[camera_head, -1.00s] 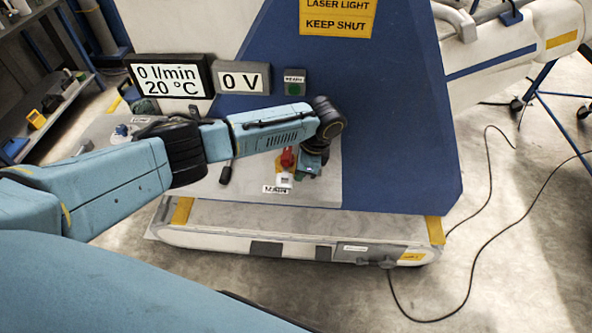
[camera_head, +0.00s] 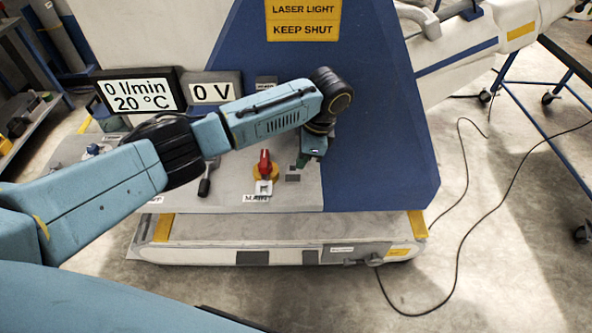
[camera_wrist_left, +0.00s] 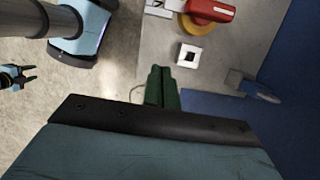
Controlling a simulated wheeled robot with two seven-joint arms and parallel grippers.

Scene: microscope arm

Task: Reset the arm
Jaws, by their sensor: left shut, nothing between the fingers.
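The sloped grey panel (camera_head: 235,195) carries a red rotary handle on a yellow disc (camera_head: 265,168), above a label reading MAIN. The red handle also shows at the top of the left wrist view (camera_wrist_left: 210,10), with a white square piece with a dark centre (camera_wrist_left: 188,56) beside it. My left gripper (camera_head: 303,160) is right of the red handle and apart from it. Its green fingers (camera_wrist_left: 160,85) are together and empty. A small dark two-pronged gripper, my right one (camera_wrist_left: 30,76), shows at the left wrist view's edge, prongs apart.
A display (camera_head: 140,93) reads 0 l/min and 20 °C; another (camera_head: 211,92) reads 0 V. A black lever (camera_head: 205,180) stands on the panel. My left arm hides part of the panel. A blue housing (camera_head: 380,150) rises right of it. A cable (camera_head: 470,230) lies on the floor.

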